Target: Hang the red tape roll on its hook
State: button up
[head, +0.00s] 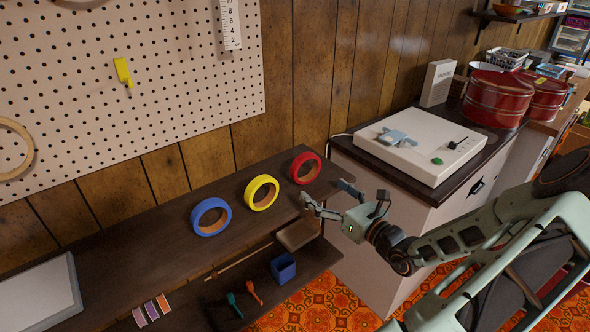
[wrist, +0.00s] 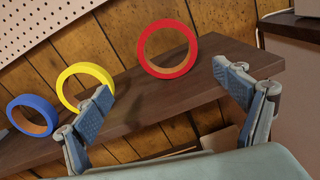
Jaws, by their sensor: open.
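The red tape roll (head: 306,168) stands on its edge at the right end of the dark wooden shelf. In the wrist view the red tape roll (wrist: 167,72) is ahead, between the two fingers in the picture. My gripper (head: 328,199) is open and empty, just right of and in front of the roll, apart from it. Its fingers also show in the wrist view (wrist: 165,95). A yellow hook (head: 123,73) is on the white pegboard (head: 180,60) at upper left. Nothing hangs on this hook.
A yellow tape roll (head: 262,193) and a blue tape roll (head: 211,217) stand left of the red one on the shelf (head: 130,240). A white cabinet (head: 385,225) with a cream machine (head: 420,145) stands to the right. A blue cup (head: 284,268) sits on the lower shelf.

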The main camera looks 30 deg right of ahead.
aim_at(306, 178)
jog(key=shift+m+h, duration=0.3)
jog(key=shift+m, duration=0.1)
jog(key=w, duration=0.3)
jog(key=w+d, duration=0.1)
jog(key=w, duration=0.1)
jog(key=shift+r+b, duration=0.15)
jog(key=shift+b, duration=0.25)
jog(key=shift+w+d+r+b, duration=0.1)
jog(key=shift+w+b, duration=0.2)
jog(key=shift+w, duration=1.1)
jog(key=shift+w+d+r+b, duration=0.1)
jog(key=shift+w+b, duration=0.2)
jog(key=shift+w, duration=1.1)
jog(key=c, duration=1.3)
